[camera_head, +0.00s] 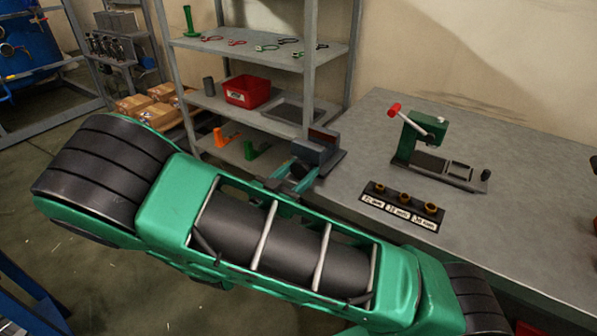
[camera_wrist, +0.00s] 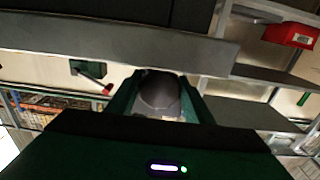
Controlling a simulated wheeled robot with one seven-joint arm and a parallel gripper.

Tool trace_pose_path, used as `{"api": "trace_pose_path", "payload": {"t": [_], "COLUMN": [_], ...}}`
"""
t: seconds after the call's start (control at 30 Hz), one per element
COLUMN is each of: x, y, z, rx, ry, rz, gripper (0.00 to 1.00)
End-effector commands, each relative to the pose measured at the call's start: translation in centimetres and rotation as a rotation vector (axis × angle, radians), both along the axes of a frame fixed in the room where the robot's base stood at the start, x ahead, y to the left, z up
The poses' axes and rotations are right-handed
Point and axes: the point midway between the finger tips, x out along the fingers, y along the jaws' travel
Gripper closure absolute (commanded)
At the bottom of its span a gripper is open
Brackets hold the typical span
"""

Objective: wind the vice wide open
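The vice (camera_head: 318,147) is a dark grey-blue block at the left edge of the bench. My gripper (camera_head: 297,176) is at its near side, with its teal fingers pointing at it. In the wrist view my gripper (camera_wrist: 160,98) has its two green fingers apart. A rounded dark grey shape shows between them; I cannot tell whether it is part of the vice or whether the fingers touch it. The vice's handle and the gap between its jaws are not clearly visible, partly hidden by my arm.
The bench (camera_head: 520,200) carries a green press (camera_head: 425,135) with a red-tipped lever and a labelled strip (camera_head: 400,212) with three brass-coloured pieces. A metal shelf (camera_head: 262,102) with a red bin (camera_head: 248,91) stands close behind the vice. My arm fills the foreground.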

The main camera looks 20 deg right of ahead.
Motion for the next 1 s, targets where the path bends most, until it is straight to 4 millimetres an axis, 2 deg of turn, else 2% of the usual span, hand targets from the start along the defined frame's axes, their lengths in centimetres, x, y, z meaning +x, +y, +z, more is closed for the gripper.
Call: {"api": "trace_pose_path", "payload": {"t": [0.17, 0.6, 0.97, 1.0], "x": [0.07, 0.06, 0.14, 0.15], "y": [0.11, 0.21, 0.35, 0.36], "z": [0.0, 0.04, 0.22, 0.24], "rx": [-0.017, -0.204, -0.222, -0.222], "ry": [0.024, 0.281, 0.296, 0.296], "rz": [0.003, 0.007, 0.01, 0.01], "gripper": [0.76, 0.76, 0.76, 0.46]}}
